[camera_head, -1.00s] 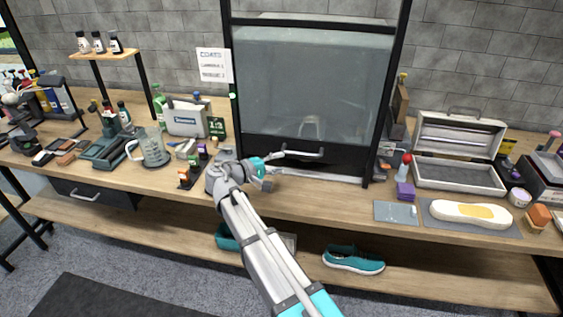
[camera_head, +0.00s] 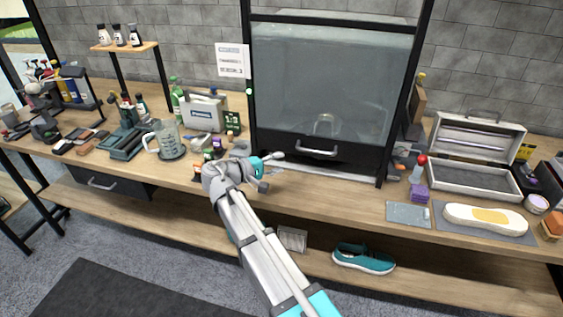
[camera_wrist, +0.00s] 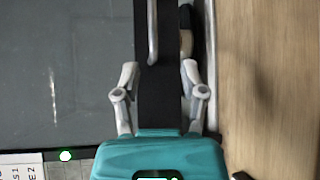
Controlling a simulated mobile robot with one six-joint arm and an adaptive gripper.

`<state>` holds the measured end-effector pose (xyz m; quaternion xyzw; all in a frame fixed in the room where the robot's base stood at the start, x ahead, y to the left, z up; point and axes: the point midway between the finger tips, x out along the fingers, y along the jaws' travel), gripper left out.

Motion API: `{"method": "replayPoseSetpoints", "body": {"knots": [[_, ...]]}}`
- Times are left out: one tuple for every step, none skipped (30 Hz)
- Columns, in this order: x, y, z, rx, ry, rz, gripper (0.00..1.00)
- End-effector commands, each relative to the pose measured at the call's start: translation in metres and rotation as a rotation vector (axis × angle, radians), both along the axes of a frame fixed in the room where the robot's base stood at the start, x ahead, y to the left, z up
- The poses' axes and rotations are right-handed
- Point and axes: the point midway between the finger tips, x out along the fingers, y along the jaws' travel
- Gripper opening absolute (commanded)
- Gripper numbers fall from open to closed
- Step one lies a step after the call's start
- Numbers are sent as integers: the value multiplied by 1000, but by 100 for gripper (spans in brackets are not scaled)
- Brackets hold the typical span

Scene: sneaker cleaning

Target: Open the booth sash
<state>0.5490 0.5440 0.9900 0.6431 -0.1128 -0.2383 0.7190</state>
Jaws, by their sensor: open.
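The booth sash (camera_head: 332,85) is a glass panel in a black frame behind the bench. Its black bottom rail sits low, just above the pale sill (camera_head: 318,172). A silver bar handle (camera_head: 318,151) is on that rail. My gripper (camera_head: 277,162) is open and empty, left of the handle and apart from it. In the wrist view, my open gripper (camera_wrist: 160,75) spans the width of the black rail (camera_wrist: 158,100). The handle (camera_wrist: 152,35) appears beyond the fingertips, between their lines. I see no contact with it.
A glass pitcher (camera_head: 167,139), small bottles and a white case (camera_head: 203,112) stand left of the booth. A purple block (camera_head: 418,194), a grey toolbox (camera_head: 472,175) and a white sole (camera_head: 485,219) lie right. A teal sneaker (camera_head: 363,259) is on the lower shelf.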

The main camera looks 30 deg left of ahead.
Motion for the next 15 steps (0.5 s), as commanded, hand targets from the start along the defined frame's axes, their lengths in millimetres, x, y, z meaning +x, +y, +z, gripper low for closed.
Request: {"method": "replayPoseSetpoints", "body": {"knots": [[-2,1,1,0,0,0,54],[-3,2,1,0,0,0,54],[-5,3,1,0,0,-1,54],[-6,4,1,0,0,-1,54],[-8,4,2,0,0,-1,54],[-9,5,2,0,0,-1,54],[-10,6,2,0,0,0,54],[-12,7,2,0,0,0,54],[-13,8,3,0,0,0,54],[-14,8,3,0,0,0,54],[-15,9,3,0,0,0,54],[-16,9,3,0,0,0,54],[-16,9,3,0,0,0,54],[-17,9,3,0,0,0,54],[-17,10,3,0,0,0,54]]}}
